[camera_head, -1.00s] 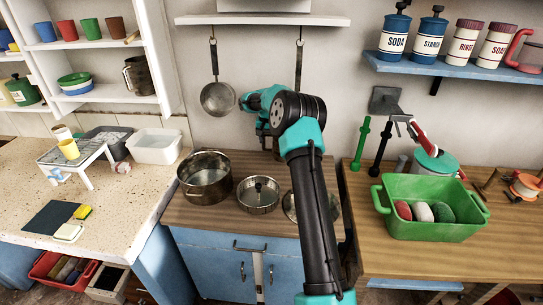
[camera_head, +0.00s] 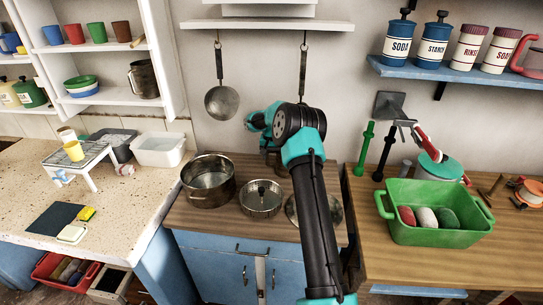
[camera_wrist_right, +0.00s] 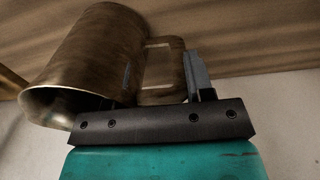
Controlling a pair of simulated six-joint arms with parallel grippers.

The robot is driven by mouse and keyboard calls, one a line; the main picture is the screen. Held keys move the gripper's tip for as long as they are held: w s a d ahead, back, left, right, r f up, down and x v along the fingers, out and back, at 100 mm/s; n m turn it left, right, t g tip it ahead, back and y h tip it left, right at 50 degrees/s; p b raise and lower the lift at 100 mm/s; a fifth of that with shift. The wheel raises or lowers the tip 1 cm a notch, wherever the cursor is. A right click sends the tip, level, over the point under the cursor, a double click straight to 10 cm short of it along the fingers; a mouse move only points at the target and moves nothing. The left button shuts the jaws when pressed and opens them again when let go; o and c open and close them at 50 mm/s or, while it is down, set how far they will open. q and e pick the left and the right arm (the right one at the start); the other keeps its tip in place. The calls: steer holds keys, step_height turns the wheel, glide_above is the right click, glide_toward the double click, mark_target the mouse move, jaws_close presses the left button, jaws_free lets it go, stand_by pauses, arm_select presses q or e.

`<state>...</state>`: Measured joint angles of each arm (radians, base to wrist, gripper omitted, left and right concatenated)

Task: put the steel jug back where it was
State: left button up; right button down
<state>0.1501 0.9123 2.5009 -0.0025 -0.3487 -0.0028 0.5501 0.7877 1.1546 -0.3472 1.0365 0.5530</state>
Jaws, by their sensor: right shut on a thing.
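A brown-grey steel jug (camera_wrist_right: 95,55) fills the upper left of the right wrist view, its open mouth toward the lower left. My right gripper (camera_wrist_right: 165,85) is shut on the jug's handle. In the head view the right gripper (camera_head: 266,135) is low over the back of the stove-side counter, behind my own arm. Only a small part of the held jug (camera_head: 272,158) shows there, so I cannot tell whether its base touches the counter. Another metal jug (camera_head: 143,78) stands on the left shelf. My left gripper is not in view.
A large pot (camera_head: 208,196) and a lidded pan (camera_head: 261,205) stand left of my arm, a round lid (camera_head: 336,210) right of it. A skillet (camera_head: 222,103) hangs on the wall. A green tub (camera_head: 440,238) sits on the right counter.

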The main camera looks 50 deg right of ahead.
steer(key=shift+f, duration=0.1)
steer(key=shift+c, duration=2.4)
jaws_free()
step_height(320, 180, up, 12)
